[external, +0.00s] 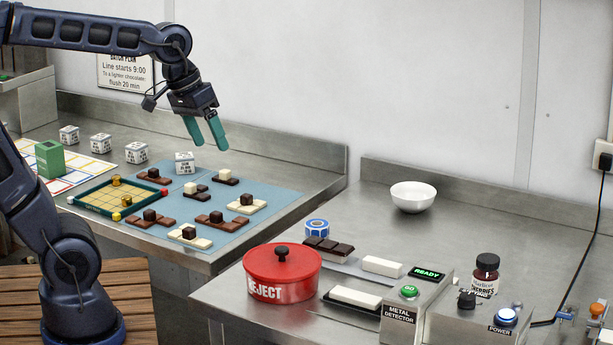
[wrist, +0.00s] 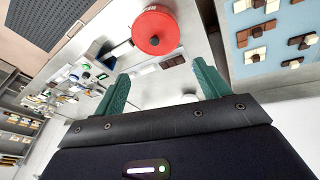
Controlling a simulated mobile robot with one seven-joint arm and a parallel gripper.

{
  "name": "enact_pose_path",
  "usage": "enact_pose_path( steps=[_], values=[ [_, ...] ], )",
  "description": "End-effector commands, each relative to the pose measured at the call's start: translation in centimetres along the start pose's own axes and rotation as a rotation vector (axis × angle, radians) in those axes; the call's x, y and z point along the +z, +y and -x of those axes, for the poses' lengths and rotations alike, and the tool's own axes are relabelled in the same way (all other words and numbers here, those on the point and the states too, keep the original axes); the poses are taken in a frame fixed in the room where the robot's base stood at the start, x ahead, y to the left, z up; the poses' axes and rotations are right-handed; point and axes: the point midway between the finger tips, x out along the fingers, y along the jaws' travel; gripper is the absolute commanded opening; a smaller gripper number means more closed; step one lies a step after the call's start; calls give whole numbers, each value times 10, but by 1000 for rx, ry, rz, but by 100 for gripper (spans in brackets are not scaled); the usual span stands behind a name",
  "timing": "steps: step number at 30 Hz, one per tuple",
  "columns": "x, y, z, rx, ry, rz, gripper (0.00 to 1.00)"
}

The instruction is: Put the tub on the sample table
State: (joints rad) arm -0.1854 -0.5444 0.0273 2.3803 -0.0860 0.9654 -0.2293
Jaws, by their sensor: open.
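The red round tub (external: 283,272), lettered REJECT, has a lid with a dark knob. It stands upright at the front left of the right-hand steel table (external: 350,225). In the wrist view the tub (wrist: 153,28) shows from above, beyond my fingers. My gripper (external: 211,146) is open and empty. It points down, high above the back of the left-hand steel table (external: 290,160), well away from the tub. The green fingers also show in the wrist view (wrist: 160,72), apart with nothing held between them. No label shows which table is the sample table.
A blue mat (external: 225,182) with chocolate pieces covers part of the left table. A white bowl (external: 413,197) stands behind. A gap separates the tables.

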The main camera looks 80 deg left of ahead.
Motion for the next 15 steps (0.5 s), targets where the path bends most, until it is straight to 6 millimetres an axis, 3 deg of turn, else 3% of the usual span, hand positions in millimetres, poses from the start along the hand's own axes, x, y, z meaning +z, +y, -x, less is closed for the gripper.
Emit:
enact_pose_path(
  steps=[1,6,10,15],
  values=[
    [18,5,2,3,9,-79,74],
    [67,11,0,3,32,-312,74],
    [88,11,-2,2,45,-425,74],
    [98,10,-4,1,50,-480,74]
  ],
)
